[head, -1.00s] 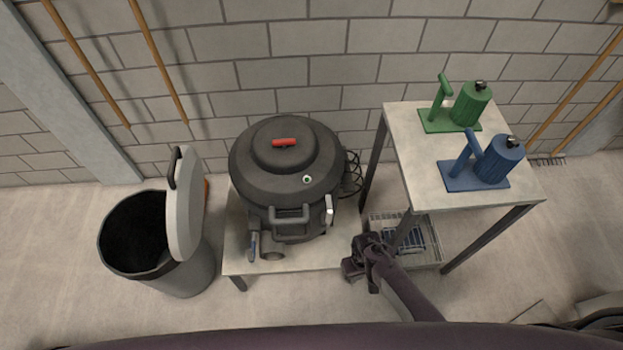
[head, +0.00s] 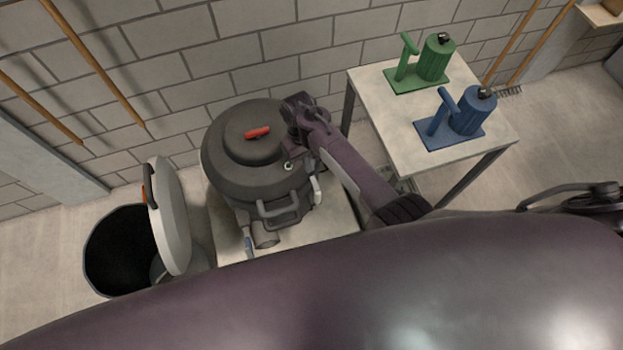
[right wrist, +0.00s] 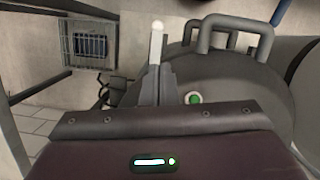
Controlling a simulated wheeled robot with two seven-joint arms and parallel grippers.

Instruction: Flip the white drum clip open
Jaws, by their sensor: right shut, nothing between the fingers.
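The white drum clip (head: 317,190) is a small pale lever on the right side of a dark grey drum (head: 228,183), whose lid is on. In the right wrist view the clip (right wrist: 158,40) shows just beyond my fingertips, as a short white bar with a rounded end. I cannot tell whether the fingers touch it. My right gripper (head: 298,108) is over the right rim of the drum's lid in the head view; its tips are hard to make out there. In the right wrist view my right gripper (right wrist: 157,72) is shut and empty. My left gripper is not in view.
The drum stands on a low pale table (head: 335,215). A black bin (head: 105,265) with a raised grey lid is at left. A higher table (head: 390,115) at right holds a green pump (head: 433,60) and a blue pump (head: 468,112).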

